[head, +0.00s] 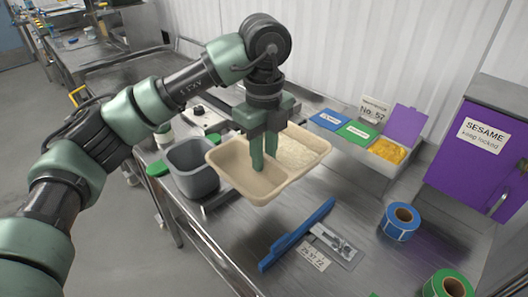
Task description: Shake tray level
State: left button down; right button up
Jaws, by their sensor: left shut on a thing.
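A beige tray (232,160) with two compartments is at the middle of the head view. Its right compartment holds pale, grainy rice (297,152); its left compartment looks empty. My left gripper (262,160) points down from above and is shut on the tray near the divider between the compartments. The fingers hide part of the divider and the exact grip. The tray looks roughly level; I cannot tell how far its underside is from the surface. My right gripper is not in view.
A grey bin (193,172) stands just left of the tray. Lidded containers, one open with yellow contents (388,150), line the back. A purple SESAME cabinet (478,160) is right. A blue tool (297,236), blue roll (400,221) and green roll (448,285) lie in front.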

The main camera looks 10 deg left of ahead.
pick_arm(q)
jog(key=shift+f+b, duration=4)
jog(key=shift+f, duration=1.85)
jog(key=shift+a, duration=0.15)
